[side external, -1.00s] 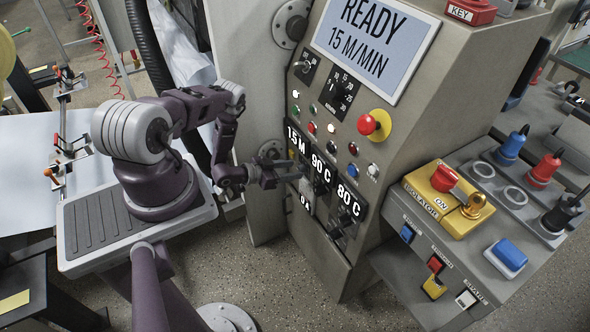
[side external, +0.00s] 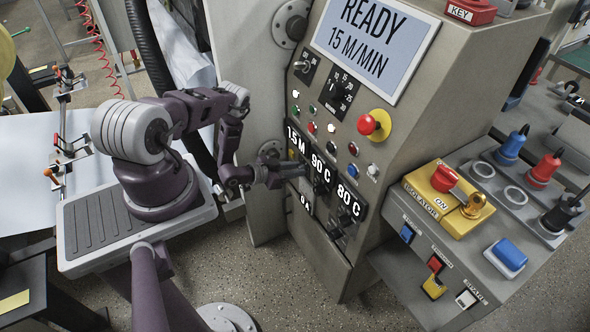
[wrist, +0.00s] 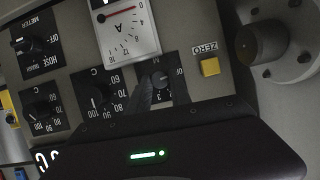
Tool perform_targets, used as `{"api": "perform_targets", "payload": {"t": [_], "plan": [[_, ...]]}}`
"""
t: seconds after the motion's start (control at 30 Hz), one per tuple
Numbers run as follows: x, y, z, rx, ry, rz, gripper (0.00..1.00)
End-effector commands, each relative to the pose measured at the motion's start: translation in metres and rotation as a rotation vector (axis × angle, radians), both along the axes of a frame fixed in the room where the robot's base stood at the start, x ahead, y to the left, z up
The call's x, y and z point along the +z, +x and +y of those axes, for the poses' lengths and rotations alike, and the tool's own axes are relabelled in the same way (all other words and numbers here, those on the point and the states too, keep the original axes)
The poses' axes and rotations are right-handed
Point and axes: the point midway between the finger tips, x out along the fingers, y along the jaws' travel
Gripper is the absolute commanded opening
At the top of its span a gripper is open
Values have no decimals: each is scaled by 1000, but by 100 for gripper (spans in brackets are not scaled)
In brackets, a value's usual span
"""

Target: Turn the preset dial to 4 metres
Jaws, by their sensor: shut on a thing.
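The preset dial (wrist: 161,80) shows in the wrist view as a small dark knob on a black plate, upside down in the picture. My gripper (wrist: 150,92) is at it, shut on the knob, with a dark finger covering part of the dial's face. The marks I can see are an "M" and what looks like a 3; where the pointer stands I cannot tell.
A yellow ZERO button (wrist: 209,67) sits close beside the dial. A C-scale knob (wrist: 97,98) is on its other side, with a meter (wrist: 125,28) nearby. A grey round boss (wrist: 262,42) stands out from the machine. A red emergency button (side external: 368,124) is higher on the panel.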

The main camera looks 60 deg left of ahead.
Motion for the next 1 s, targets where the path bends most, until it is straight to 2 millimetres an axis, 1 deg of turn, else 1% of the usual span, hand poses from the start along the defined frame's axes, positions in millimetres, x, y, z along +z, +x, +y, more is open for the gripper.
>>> {"api": "perform_targets", "payload": {"t": [0.17,0.7,1.0], "plan": [[0,0,-2,0,95,0,0],[-1,0,-5,-2,502,-1,0],[-2,0,-5,0,627,-1,0]]}}
